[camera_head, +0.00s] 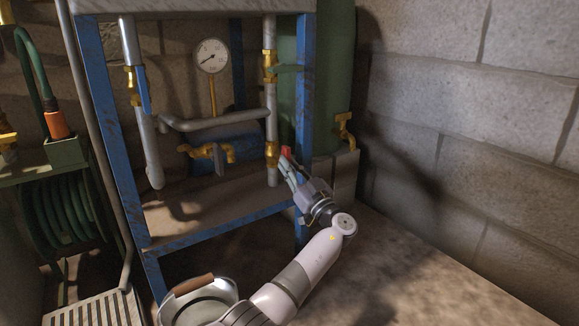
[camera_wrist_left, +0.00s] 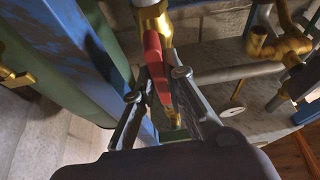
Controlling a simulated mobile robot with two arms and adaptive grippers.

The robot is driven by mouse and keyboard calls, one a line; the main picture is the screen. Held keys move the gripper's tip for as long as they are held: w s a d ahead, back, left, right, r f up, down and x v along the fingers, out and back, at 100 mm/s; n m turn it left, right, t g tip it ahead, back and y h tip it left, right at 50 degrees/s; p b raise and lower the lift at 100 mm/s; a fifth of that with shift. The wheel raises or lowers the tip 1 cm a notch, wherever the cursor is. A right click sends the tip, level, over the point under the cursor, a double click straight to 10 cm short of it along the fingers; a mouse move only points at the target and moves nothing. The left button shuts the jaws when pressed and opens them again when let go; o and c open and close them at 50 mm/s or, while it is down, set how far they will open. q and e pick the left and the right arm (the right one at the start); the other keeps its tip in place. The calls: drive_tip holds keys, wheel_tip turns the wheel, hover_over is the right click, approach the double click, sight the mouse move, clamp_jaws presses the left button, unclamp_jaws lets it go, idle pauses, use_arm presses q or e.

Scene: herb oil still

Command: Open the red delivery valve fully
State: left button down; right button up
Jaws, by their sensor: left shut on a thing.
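The red delivery valve's red lever (camera_head: 286,152) stands out at the right of its brass body (camera_head: 271,153), low on the right vertical pipe. In the left wrist view, the red lever (camera_wrist_left: 154,58) runs down from the brass body (camera_wrist_left: 155,22) to between my fingers. My left gripper (camera_head: 287,165) is shut on this lever, with one finger on each side; it also shows in the left wrist view (camera_wrist_left: 158,80). The fingers hide part of the lever. The lever's exact angle to the pipe is hard to tell. My right gripper is not in view.
A blue frame post (camera_head: 304,110) stands close by my left gripper. A green-handled valve (camera_head: 285,69) is higher on the same pipe, and a blue-handled one (camera_head: 144,90) is on the left pipe. A pail (camera_head: 225,290) stands below. Floor at the right is clear.

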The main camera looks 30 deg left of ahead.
use_arm(q)
drive_tip(key=c, duration=1.7)
unclamp_jaws()
drive_tip(key=shift+o, duration=0.2)
drive_tip(key=v, duration=1.2)
